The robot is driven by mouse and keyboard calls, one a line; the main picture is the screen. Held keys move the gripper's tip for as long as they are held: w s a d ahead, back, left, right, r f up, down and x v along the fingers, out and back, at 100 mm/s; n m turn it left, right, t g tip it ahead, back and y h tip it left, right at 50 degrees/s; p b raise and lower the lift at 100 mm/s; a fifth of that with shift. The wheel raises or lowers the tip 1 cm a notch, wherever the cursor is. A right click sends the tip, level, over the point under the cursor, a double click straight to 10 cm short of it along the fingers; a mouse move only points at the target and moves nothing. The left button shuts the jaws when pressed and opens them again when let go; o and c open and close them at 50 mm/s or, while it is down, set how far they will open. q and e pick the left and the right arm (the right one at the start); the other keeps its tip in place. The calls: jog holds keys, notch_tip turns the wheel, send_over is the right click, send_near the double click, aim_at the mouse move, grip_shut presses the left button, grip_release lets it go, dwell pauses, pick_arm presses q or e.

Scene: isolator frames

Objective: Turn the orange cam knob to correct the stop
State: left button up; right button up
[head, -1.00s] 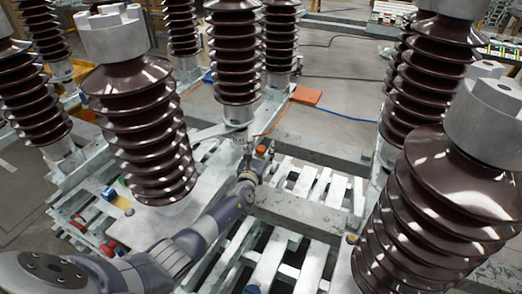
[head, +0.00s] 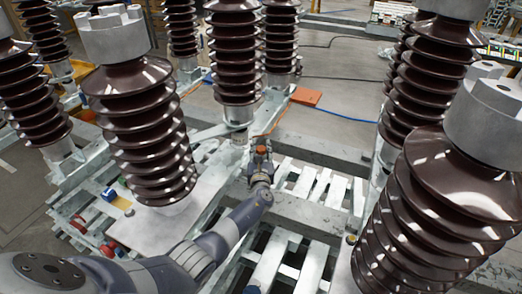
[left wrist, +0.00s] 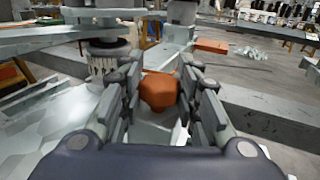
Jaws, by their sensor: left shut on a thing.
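The orange cam knob (left wrist: 159,92) sits between the two fingers of my left gripper (left wrist: 160,100) in the left wrist view. The fingers stand on either side of it and are shut on it. In the head view the knob (head: 261,150) shows as a small orange spot just beyond the tip of my left gripper (head: 261,165), below the base of the middle brown insulator (head: 237,55). The stop cannot be made out. My right gripper is not in view.
Slatted grey metal frames (head: 285,255) lie below. An orange plate (head: 306,96) lies on the floor beyond.

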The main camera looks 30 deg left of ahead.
pick_arm(q)
jog(key=shift+y, duration=0.3)
jog(key=o, duration=1.1)
jog(key=shift+s, duration=0.1)
jog(key=shift+s+d, duration=0.45)
jog(key=shift+s, duration=0.1)
jog(key=v, duration=1)
jog(key=shift+s+d+r, duration=0.1)
jog(key=shift+s+r, duration=0.05)
jog(key=shift+s, duration=0.05)
jog(key=shift+n, duration=0.3)
